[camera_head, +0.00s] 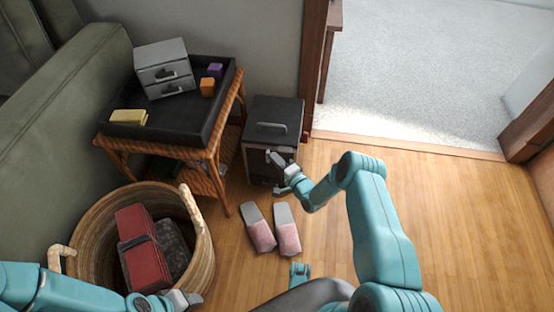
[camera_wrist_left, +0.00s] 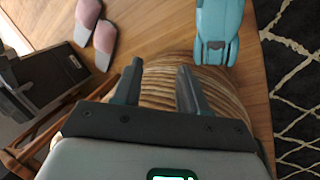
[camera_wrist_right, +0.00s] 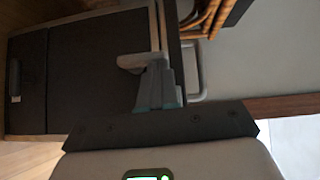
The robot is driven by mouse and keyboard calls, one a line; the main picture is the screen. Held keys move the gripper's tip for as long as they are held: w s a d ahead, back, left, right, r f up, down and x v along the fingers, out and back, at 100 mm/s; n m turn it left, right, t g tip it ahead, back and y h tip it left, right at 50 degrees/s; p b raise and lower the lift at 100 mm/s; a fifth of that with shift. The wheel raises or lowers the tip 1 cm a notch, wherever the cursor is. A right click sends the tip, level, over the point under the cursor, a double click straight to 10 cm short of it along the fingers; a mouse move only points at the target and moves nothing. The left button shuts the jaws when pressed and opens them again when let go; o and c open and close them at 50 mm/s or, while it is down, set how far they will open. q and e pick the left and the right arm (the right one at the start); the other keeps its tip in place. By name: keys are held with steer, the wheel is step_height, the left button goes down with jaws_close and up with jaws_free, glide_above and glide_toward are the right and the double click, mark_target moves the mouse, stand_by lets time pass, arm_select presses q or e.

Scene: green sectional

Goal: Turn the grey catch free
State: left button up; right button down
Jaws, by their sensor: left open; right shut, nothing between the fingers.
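The dark box (camera_head: 258,113) stands on the floor beside the wicker table, with a grey bar handle on its lid. In the right wrist view its dark front panel (camera_wrist_right: 92,75) shows, and the grey catch (camera_wrist_right: 135,62) lies by the panel's edge. My right gripper (camera_head: 280,162) is at the box front. In the right wrist view its shut fingers (camera_wrist_right: 157,70) are right at the catch, with nothing between them; whether they touch it I cannot tell. My left gripper (camera_wrist_left: 157,82) is open and empty above the basket; it shows at the head view's bottom edge (camera_head: 188,298).
A woven basket (camera_head: 206,245) with a red bundle (camera_head: 140,250) stands at the lower left. Pink slippers (camera_head: 260,235) lie before the box. The wicker table (camera_head: 222,170) holds a black tray (camera_head: 195,118) with small things. Wood floor at the right is clear.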

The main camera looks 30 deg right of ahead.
steer(key=shift+w+a+r+n+g+p, duration=0.1)
steer(key=shift+r+n+g+p, duration=0.1)
steer(key=shift+n+g+p, duration=0.1)
steer(key=n+g+p, duration=0.1)
steer(key=w+a+r+n+g+h+p, duration=0.1)
steer(key=shift+a+r+g, duration=0.1)
steer(key=shift+a+g, duration=0.1)
steer(key=shift+g, duration=0.1)
steer(key=a+n+g+h, duration=0.1)
steer(key=w+a+n+g+h, duration=0.1)
steer(key=g+h, duration=0.1)
steer(key=w+a+f+n+g+h, duration=0.1)
steer(key=n, duration=0.1)
steer(key=shift+w+a+g+p, duration=0.15)
steer(key=shift+w+g+p, duration=0.15)
steer(key=shift+g, duration=0.1)
stand_by(0.4)
steer(key=shift+r, duration=0.1)
